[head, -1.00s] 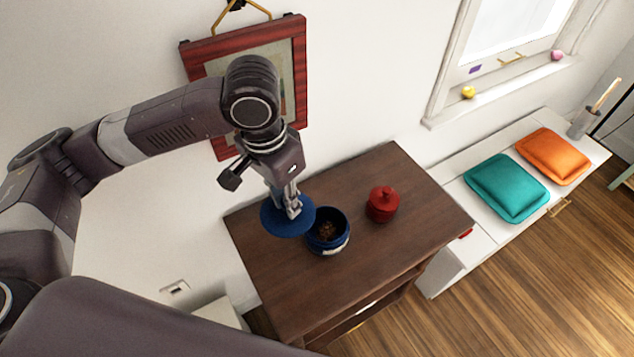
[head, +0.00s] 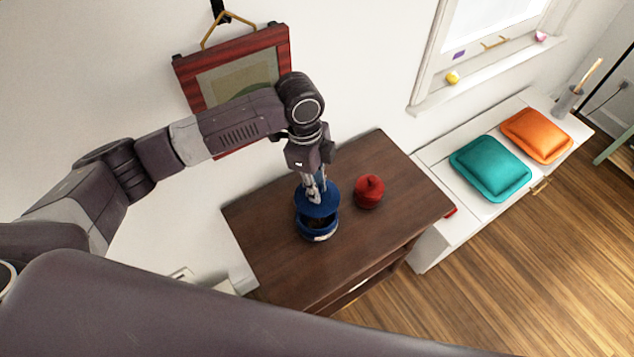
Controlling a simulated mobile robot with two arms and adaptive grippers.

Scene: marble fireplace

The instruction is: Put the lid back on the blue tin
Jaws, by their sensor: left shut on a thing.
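The blue tin (head: 319,235) stands upright on the dark wooden table (head: 280,262). Its dark inside shows through a gap at the front, below the lid. The round blue lid (head: 304,207) is held over the tin's back part. My left gripper (head: 315,198) points down and is shut on the lid, seemingly by its knob, which the fingers hide. The lid sits above the rim; I cannot tell whether its back edge touches the tin. My right gripper is not in view.
A red lidded pot (head: 369,192) stands right of the tin, close to my left gripper. A framed picture (head: 232,75) hangs on the wall behind my arm. A white bench with a teal cushion (head: 490,168) and an orange cushion (head: 536,135) is at right. The table's right front is clear.

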